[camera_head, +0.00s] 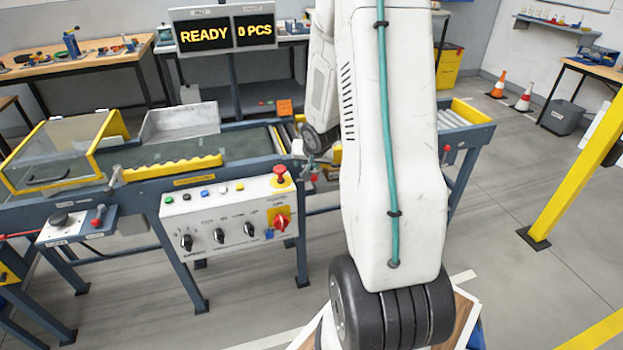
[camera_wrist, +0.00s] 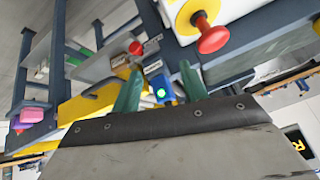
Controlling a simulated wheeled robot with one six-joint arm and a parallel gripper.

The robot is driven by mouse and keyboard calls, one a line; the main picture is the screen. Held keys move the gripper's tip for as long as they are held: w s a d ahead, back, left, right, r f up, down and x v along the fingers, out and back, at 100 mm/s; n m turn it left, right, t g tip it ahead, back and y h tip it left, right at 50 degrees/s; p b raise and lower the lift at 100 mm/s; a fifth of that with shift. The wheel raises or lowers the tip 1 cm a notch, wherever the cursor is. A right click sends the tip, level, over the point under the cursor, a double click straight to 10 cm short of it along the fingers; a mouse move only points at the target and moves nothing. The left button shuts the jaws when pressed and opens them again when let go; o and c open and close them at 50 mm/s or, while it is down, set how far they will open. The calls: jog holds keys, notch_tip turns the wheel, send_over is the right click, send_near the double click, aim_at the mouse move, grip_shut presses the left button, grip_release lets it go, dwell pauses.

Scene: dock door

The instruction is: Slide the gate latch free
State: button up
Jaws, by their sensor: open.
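My gripper (camera_wrist: 160,72) is open in the wrist view, its two green fingers spread apart. A small blue block with a lit green spot (camera_wrist: 161,94) shows in the gap between them; I cannot tell whether they touch it. A red knob (camera_wrist: 135,48) on a small labelled fitting lies just beyond the fingertips, perhaps part of the latch. A yellow part (camera_wrist: 88,112), possibly the gate, is beside the left finger. In the head view, a red knob (camera_head: 313,177) shows at the conveyor edge, but my arm hides much of the latch area.
A control panel (camera_head: 229,219) with a red mushroom button (camera_head: 280,171) stands left of my arm; the button (camera_wrist: 212,38) is also close in the wrist view. The conveyor (camera_head: 240,143) runs behind it. A yellow post (camera_head: 583,163) rises at right, with clear floor before it.

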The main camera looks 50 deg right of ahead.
aim_at(315, 179)
jog(key=s+d+f+m+t, duration=0.3)
jog(key=f+m+t, duration=0.1)
jog(key=f, duration=0.5)
jog(key=s+d+f+m+t, duration=0.2)
jog(key=d+f+m+t, duration=0.15)
jog(key=f, duration=0.55)
jog(key=w+r+m+t, duration=0.1)
jog(key=w+r, duration=0.1)
jog(key=w+r+t, duration=0.1)
jog(key=w, duration=0.2)
jog(key=w+r+m+t, duration=0.1)
jog(key=w+r+t, duration=0.1)
jog(key=w, duration=0.1)
jog(key=shift+w+d+r+m+y, duration=0.1)
jog(key=shift+d+r+m+y, duration=0.2)
jog(key=shift+d+r+m, duration=0.05)
